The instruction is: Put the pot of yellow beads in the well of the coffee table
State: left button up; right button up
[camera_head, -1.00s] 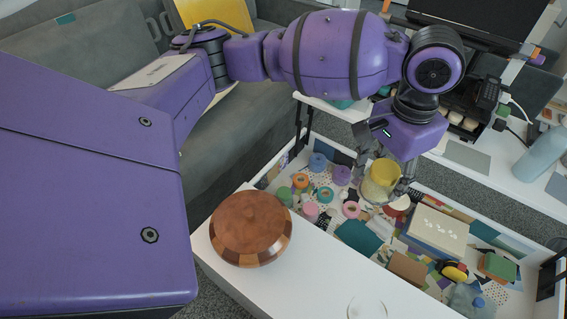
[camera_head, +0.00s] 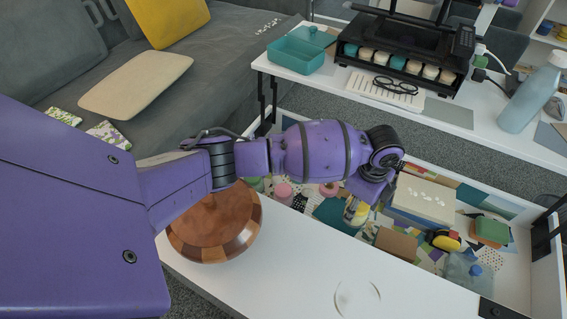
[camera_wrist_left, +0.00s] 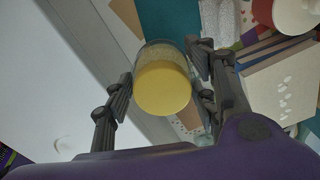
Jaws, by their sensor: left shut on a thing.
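The pot of yellow beads (camera_wrist_left: 163,89) is a clear jar with a yellow lid. My left gripper (camera_wrist_left: 161,76) is shut on it, one finger on each side. In the head view the pot (camera_head: 355,211) is partly hidden by my left wrist, over the cluttered well near the white top's inner edge. I cannot tell its height above the contents. The coffee table (camera_head: 285,280) has a white top in front and a long open well behind it. My right gripper is not in view.
A wooden bowl (camera_head: 215,228) with a lid stands on the white top, below my left forearm. A glass dish (camera_head: 357,298) is to its right.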

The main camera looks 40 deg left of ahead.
pick_arm(q)
notch_tip(320, 180, down, 10)
jog(key=b, duration=0.4)
jog(key=shift+r, duration=0.2)
jog(key=shift+w+f, duration=0.1)
jog(key=o, duration=1.2)
jog(key=shift+d, duration=0.1)
notch_tip(320, 180, up, 12)
jog(key=p, duration=0.4)
jog(key=shift+r+p, duration=0.2)
jog(key=shift+p, duration=0.15)
